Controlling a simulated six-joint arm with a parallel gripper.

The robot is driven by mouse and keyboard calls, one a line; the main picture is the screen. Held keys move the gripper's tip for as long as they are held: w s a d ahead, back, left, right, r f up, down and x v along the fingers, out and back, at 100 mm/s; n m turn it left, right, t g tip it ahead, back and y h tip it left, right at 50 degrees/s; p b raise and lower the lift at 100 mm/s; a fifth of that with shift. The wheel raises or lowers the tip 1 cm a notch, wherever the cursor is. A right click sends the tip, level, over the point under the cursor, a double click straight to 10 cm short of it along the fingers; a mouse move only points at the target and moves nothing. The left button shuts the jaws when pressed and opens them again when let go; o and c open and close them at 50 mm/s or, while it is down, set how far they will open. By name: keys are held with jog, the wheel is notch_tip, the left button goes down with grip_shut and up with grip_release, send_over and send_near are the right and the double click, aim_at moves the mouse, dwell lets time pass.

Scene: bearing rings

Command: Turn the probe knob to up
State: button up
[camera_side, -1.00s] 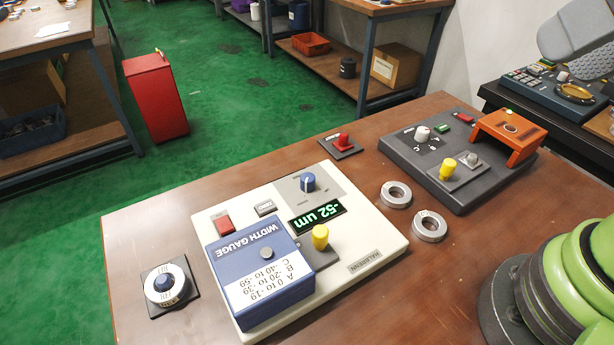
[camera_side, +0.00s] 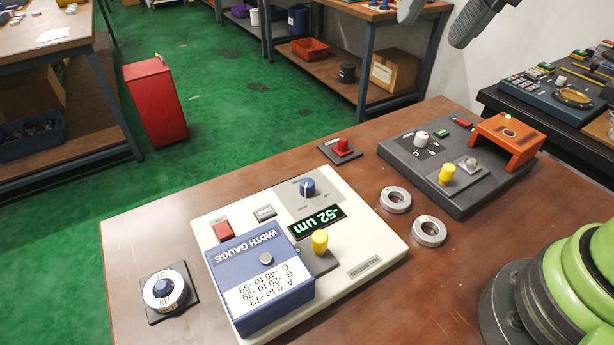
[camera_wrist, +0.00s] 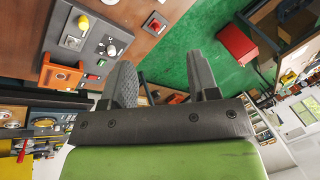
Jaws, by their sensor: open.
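The blue knob (camera_side: 307,188) with a light pointer mark sits on a grey panel at the back of the cream width gauge (camera_side: 375,250). Its label is too small to read, so I cannot confirm that it is the probe knob. A white knob (camera_side: 421,138) also stands on the dark grey device at the right. That knob shows in the wrist view (camera_wrist: 112,50) too. My gripper (camera_wrist: 163,82) is open and empty, its two grey fingers apart. In the side view only part of it shows at the top right, above and away from both devices.
The gauge bears a yellow knob (camera_side: 320,241), a red button (camera_side: 222,230) and a blue box (camera_side: 262,285); its display reads -52 um. Two metal rings (camera_side: 396,200) lie between the devices. A dial (camera_side: 166,290) and a red knob (camera_side: 342,146) stand on separate plates. An orange bridge (camera_side: 508,140) stands right.

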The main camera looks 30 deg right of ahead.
jog(key=w+a+f+m+g+h, duration=0.1)
jog(key=w+a+f+m+g, duration=0.1)
jog(key=w+a+f, duration=0.4)
jog(key=m+g+h, duration=0.1)
jog(key=m+g, duration=0.1)
send_near(307, 182)
notch_tip(307, 182, down, 10)
jog(key=shift+s+r, duration=0.1)
jog(key=shift+c, duration=0.3)
jog(key=c, duration=0.9)
